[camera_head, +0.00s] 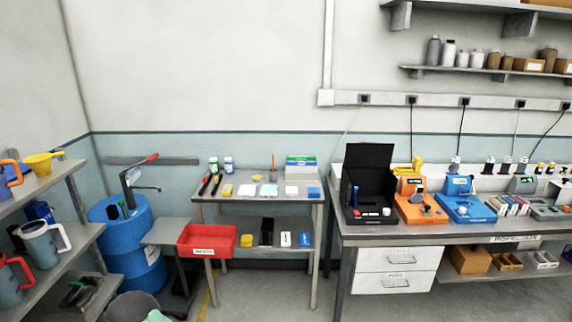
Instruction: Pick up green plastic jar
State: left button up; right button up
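A small green jar-like container (213,164) with a pale label stands upright at the back left of the small grey side table (243,193). It is too small in the head view to tell its material. A similar container (228,164), white and blue, stands just right of it. Neither of my grippers shows in the head view, and nothing is seen touching the green container.
A red bin (207,240) sits below the table's left front. A blue drum (128,240) stands left of the table, and a shelf with jugs (44,240) is at far left. A workbench (440,235) with instruments stands right. Open floor shows in front.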

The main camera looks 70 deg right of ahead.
aim_at(213, 163)
jog(key=z, duration=1.9)
jog(key=i+u, duration=0.15)
jog(key=u, duration=0.25)
jog(key=i+l+u, duration=0.15)
jog(key=u, duration=0.25)
jog(key=i+l+u, duration=0.1)
jog(key=u, duration=0.3)
